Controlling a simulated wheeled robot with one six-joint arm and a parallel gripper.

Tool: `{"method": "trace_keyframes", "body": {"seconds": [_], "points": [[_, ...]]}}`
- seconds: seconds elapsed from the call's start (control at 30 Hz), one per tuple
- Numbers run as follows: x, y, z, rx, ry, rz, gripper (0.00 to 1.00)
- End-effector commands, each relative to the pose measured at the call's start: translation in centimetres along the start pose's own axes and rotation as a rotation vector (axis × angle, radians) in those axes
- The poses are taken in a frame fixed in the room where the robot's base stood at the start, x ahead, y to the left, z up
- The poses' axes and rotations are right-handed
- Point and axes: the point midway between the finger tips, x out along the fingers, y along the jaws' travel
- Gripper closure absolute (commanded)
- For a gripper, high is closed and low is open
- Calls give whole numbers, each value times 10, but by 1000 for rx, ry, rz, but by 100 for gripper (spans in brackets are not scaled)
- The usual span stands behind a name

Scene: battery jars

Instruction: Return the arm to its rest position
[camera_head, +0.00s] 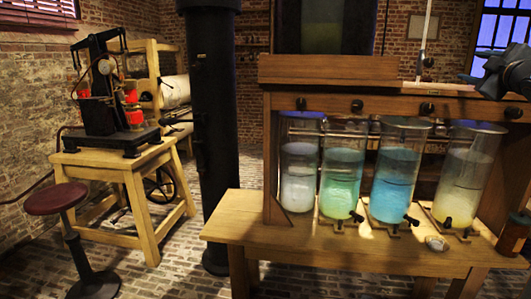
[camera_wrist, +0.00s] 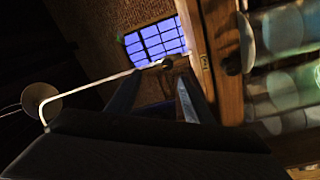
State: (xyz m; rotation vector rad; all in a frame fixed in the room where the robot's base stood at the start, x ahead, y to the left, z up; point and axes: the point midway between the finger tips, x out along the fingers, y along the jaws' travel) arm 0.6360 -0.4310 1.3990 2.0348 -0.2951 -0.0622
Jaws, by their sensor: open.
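My gripper (camera_wrist: 158,88) shows in the wrist view, its two dark fingers apart with nothing between them. The wrist view is tilted, with a blue-lit window beyond the fingers and a wooden frame close on the right. In the head view a dark jointed part of my arm shows at the upper right edge, to the right of the jars' wooden frame and above the far right jar. My gripper's fingers cannot be made out there.
Glass jars with white (camera_head: 298,180), green (camera_head: 341,183), blue (camera_head: 393,188) and yellowish (camera_head: 462,190) liquid stand on a wooden bench (camera_head: 330,245) under a wooden frame (camera_head: 330,70). A small metal dish (camera_head: 437,244) lies in front. A black column (camera_head: 213,120) and red stool (camera_head: 56,199) stand left.

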Motion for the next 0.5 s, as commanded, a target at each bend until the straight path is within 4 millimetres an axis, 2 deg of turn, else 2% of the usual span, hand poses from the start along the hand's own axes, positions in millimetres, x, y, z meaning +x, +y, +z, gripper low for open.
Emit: {"method": "trace_keyframes", "body": {"seconds": [0.07,0.17,0.37,0.5], "points": [[0,0,0,0,0,0,53],[2,-14,-3,32,-19,-16,53],[5,-49,-7,108,-76,-57,53],[4,-82,-11,176,-128,-97,53]]}}
